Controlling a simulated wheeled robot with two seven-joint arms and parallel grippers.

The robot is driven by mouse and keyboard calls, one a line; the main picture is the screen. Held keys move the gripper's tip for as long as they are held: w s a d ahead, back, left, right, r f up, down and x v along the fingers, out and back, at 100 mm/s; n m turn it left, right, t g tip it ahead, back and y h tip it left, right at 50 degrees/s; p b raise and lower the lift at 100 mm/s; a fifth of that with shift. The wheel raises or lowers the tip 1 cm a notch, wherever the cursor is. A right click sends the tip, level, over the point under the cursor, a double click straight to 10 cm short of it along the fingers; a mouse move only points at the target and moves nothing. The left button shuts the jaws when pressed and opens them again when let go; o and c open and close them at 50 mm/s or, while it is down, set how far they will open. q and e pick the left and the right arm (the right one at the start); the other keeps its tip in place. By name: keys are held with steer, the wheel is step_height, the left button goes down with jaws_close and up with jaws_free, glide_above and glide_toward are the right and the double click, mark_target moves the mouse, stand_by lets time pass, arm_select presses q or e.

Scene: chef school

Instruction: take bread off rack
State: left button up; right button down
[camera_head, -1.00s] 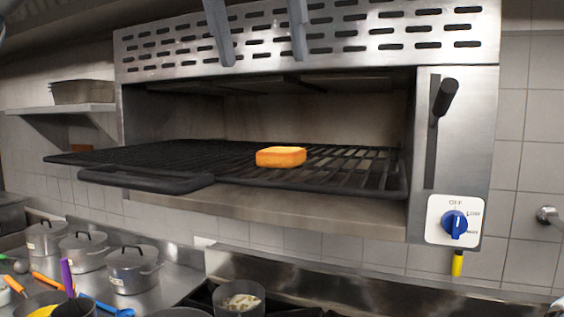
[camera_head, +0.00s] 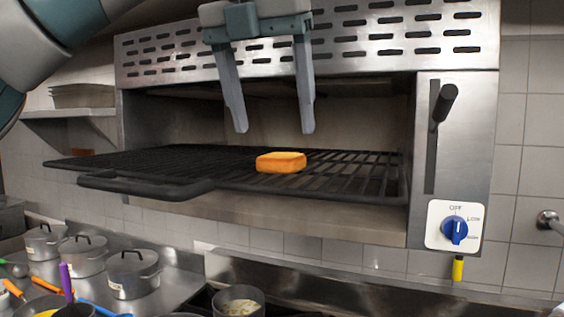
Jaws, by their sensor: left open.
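The bread (camera_head: 281,162) is a small orange-brown slab lying flat on the black wire rack (camera_head: 210,168). The rack sticks out from the open front of a steel wall-mounted oven, with a thick dark handle at its front left. My left gripper (camera_head: 273,131) points down, open and empty. Its two fingertips hang a little above the bread in the picture, one on each side, not touching it. My right gripper is not in view.
The oven's right panel (camera_head: 465,140) has a black lever and a blue knob (camera_head: 454,229). Lidded pots (camera_head: 132,274) and colourful utensils stand below at left. A small pot (camera_head: 239,300) stands below the rack. A shelf with a tray is at left.

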mark_target(281, 156)
arm_select(q)
steer(key=shift+s+p+x, duration=0.15)
steer(key=shift+p+x, duration=0.35)
steer(key=shift+x, duration=0.65)
steer(key=shift+s+p+x, duration=0.1)
steer(key=shift+p+x, duration=0.35)
steer(key=shift+x, duration=0.65)
steer(key=shift+w+d+f, duration=0.1)
steer(key=shift+d+f, duration=0.1)
steer(key=shift+f, duration=0.2)
steer(key=shift+c, duration=0.3)
steer(key=c, duration=1.1)
